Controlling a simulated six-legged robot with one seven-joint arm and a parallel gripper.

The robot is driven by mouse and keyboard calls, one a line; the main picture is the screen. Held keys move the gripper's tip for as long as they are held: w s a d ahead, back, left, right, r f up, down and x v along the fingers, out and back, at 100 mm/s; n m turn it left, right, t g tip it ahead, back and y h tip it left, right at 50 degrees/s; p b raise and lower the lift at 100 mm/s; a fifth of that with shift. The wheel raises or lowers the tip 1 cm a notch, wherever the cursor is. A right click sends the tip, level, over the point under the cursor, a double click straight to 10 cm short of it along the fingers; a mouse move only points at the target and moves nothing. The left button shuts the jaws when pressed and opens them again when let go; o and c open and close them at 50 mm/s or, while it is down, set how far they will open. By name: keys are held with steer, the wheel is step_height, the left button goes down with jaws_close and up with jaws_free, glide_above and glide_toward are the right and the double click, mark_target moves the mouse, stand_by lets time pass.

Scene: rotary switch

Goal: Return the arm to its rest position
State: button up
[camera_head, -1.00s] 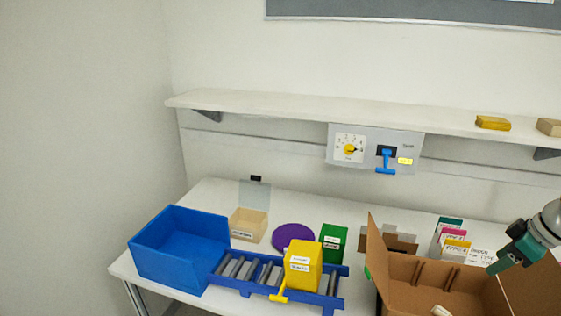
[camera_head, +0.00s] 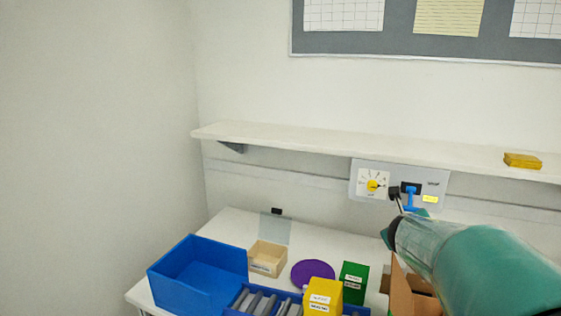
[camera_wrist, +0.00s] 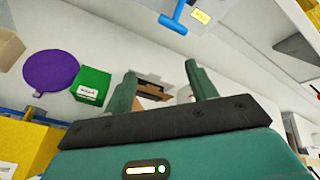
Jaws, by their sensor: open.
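My gripper (camera_wrist: 160,92) is open and empty in the wrist view, its two green fingers spread apart above the table. In the head view my green arm reaches in from the lower right and covers the right part of the table; the fingers are mostly hidden there. The grey switch panel (camera_head: 437,185) hangs on the wall under the shelf, with a yellow rotary knob (camera_head: 373,185) on a white dial and a blue lever handle (camera_head: 410,197). The blue handle (camera_wrist: 176,15) also shows at the top of the wrist view, apart from the fingers.
A blue bin (camera_head: 205,285), a beige box (camera_head: 267,258), a purple disc (camera_head: 313,272), a green box (camera_head: 355,283) and a yellow box (camera_head: 322,296) stand on the table. The shelf (camera_head: 300,143) runs above the panel. A cardboard box (camera_head: 400,293) is partly hidden behind my arm.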

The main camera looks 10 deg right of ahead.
steer(key=s+a+r+n+y, duration=0.1)
steer(key=s+a+n+y, duration=0.2)
steer(key=a+n, duration=0.7)
steer(key=s+a+n+y, duration=0.3)
steer(key=a+n+y, duration=0.1)
steer(key=a+n, duration=0.6)
steer(key=s+a+f+n+g, duration=0.2)
steer(key=s+n, duration=0.5)
steer(key=s, duration=0.3)
steer(key=s+a+f+n+g, duration=0.2)
steer(key=s+a+f+n, duration=0.1)
steer(key=s+n, duration=0.4)
steer(key=s, duration=0.3)
steer(key=shift+f+n+g, duration=0.25)
steer(key=shift+n+g, duration=0.15)
